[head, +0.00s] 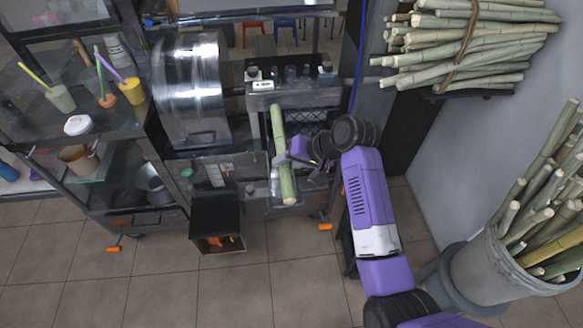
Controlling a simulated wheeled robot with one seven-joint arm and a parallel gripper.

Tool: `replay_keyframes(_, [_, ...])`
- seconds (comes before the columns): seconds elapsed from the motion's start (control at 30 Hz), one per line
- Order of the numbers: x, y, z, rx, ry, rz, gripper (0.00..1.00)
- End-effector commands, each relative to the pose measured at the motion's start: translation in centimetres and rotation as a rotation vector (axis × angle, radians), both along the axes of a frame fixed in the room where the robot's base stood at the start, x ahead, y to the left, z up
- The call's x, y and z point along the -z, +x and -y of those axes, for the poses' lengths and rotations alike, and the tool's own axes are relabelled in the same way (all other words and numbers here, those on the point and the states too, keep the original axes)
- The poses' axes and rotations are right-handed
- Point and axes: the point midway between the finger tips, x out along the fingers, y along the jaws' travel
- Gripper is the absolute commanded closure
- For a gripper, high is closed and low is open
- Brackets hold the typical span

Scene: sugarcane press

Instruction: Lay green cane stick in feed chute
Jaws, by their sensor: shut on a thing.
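A green cane stick (286,181) is held by my gripper (282,160) in the middle of the head view. The stick is long and pale green, and runs from its upper end near the press rollers down toward the front. My gripper is shut on it around its middle; the fingertips are small and partly hidden by the stick. I cannot make out clearly which part is the feed chute, nor whether the stick touches the press.
A shiny metal drum (190,80) stands left of the press. A cart at left holds cups with straws, including a yellow cup (132,91). Cane bundles (470,45) lie on a shelf at upper right. A grey bin (490,272) of canes stands at right. The tiled floor in front is mostly clear.

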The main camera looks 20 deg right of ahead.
Motion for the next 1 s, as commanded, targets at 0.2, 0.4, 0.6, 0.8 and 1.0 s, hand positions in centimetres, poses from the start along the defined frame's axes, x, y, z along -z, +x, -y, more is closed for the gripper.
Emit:
replay_keyframes(0.2, [-0.2, 0.1, -0.2, 0.014, 0.071, 0.027, 1.0])
replay_keyframes(0.4, [0.0, 0.1, -0.3, 0.014, 0.095, 0.036, 1.0])
replay_keyframes(0.6, [1.0, 0.1, -0.2, 0.014, 0.095, 0.036, 1.0])
replay_keyframes(0.8, [2.8, 0.1, -0.2, 0.015, 0.095, 0.035, 1.0])
replay_keyframes(1.0, [4.6, 0.1, -0.2, 0.015, 0.095, 0.035, 1.0])
